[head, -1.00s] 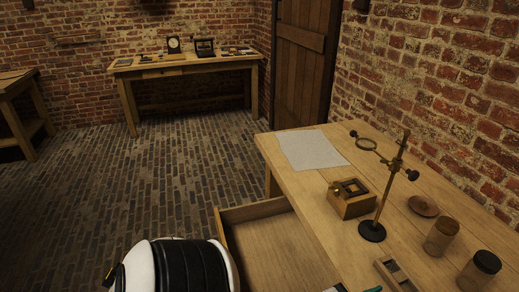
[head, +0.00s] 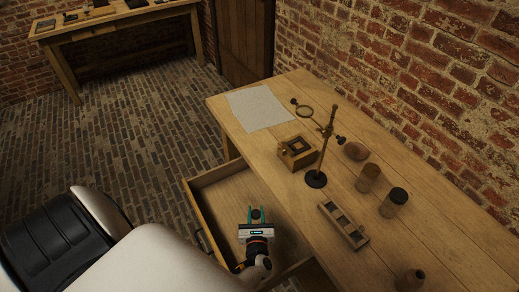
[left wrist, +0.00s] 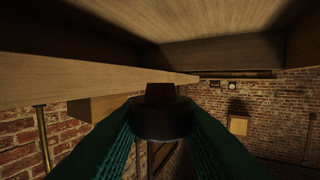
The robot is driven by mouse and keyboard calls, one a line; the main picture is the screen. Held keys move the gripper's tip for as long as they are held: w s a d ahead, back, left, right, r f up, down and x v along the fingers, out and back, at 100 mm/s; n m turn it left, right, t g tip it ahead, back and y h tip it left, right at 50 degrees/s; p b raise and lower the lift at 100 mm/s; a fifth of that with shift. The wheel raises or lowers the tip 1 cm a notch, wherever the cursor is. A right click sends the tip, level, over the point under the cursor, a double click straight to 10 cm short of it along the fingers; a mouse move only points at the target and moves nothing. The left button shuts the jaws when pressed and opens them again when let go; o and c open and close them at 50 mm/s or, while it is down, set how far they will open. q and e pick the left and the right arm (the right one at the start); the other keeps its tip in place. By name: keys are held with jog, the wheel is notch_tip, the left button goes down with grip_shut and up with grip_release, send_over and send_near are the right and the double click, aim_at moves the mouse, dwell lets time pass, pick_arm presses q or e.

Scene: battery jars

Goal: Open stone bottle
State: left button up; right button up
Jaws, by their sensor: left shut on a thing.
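My left gripper (head: 256,213) is over the open drawer in the head view, with its teal fingers closed on a small dark round piece (left wrist: 160,120). The piece has a wide dark rim and a narrower brown part beyond it; it looks like a stopper, but I cannot be sure. A brown bottle-shaped vessel (head: 411,281) stands at the bottom right of the table, partly cut by the frame edge. A brown jar (head: 368,178) and a jar with a black lid (head: 394,203) stand farther back. I cannot tell for certain which is the stone bottle. My right gripper is not in view.
The wooden table (head: 350,230) carries a paper sheet (head: 259,107), a small wooden box (head: 297,152), a stand with a ring (head: 317,180), a round brown disc (head: 356,151) and a slotted wooden tray (head: 343,225). The drawer (head: 215,196) is pulled out at its front.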

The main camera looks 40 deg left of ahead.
pick_arm(q)
jog(key=shift+s+d+f, duration=0.1)
jog(key=shift+d+f, duration=0.1)
jog(key=shift+d, duration=0.4)
jog(key=b, duration=0.7)
send_over(259, 202)
jog(key=f+v, duration=0.1)
jog(key=v, duration=0.4)
notch_tip(259, 202, down, 6)
jog(key=shift+a+r, duration=0.1)
jog(key=shift+r, duration=0.1)
jog(key=shift+w+a, duration=0.2)
jog(key=shift+w, duration=0.1)
jog(key=w+a+f+b, duration=0.2)
jog(key=b, duration=0.1)
jog(key=shift+w+a+f, duration=0.1)
jog(key=shift+w+f, duration=0.2)
jog(key=shift+w+a+f+b, duration=0.15)
jog(key=shift+w+b, duration=0.1)
jog(key=shift+b, duration=0.1)
jog(key=shift+f+b, duration=0.5)
jog(key=shift+b, duration=0.15)
